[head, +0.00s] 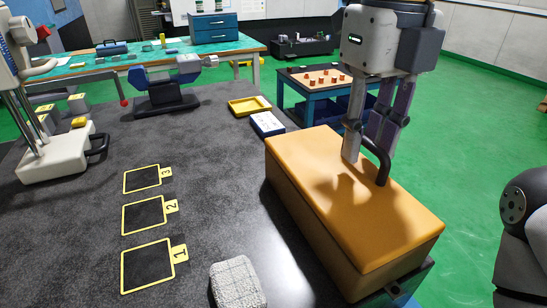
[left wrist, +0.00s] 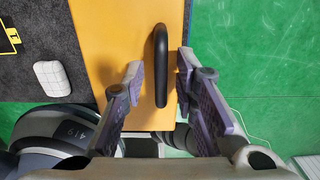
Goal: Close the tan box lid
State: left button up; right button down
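The tan box (head: 310,215) stands at the right edge of the dark table. Its tan lid (head: 375,225) lies flat on top, and I see no gap along the near sides. A black bar handle (head: 383,168) rises from the lid; it also shows in the left wrist view (left wrist: 160,65). My left gripper (head: 366,148) points down over the lid at the handle. In the left wrist view its fingers (left wrist: 159,78) are open on either side of the handle, with space between. My right gripper is in neither view.
A grey-white block (head: 237,283) lies left of the box, also in the left wrist view (left wrist: 52,78). Yellow-framed numbered pads (head: 147,265) mark the table. A yellow tray (head: 249,106) and a blue-white box (head: 267,124) lie beyond. Green floor is free to the right.

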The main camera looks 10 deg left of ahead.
pick_arm(q)
jog(key=shift+r, duration=3.2)
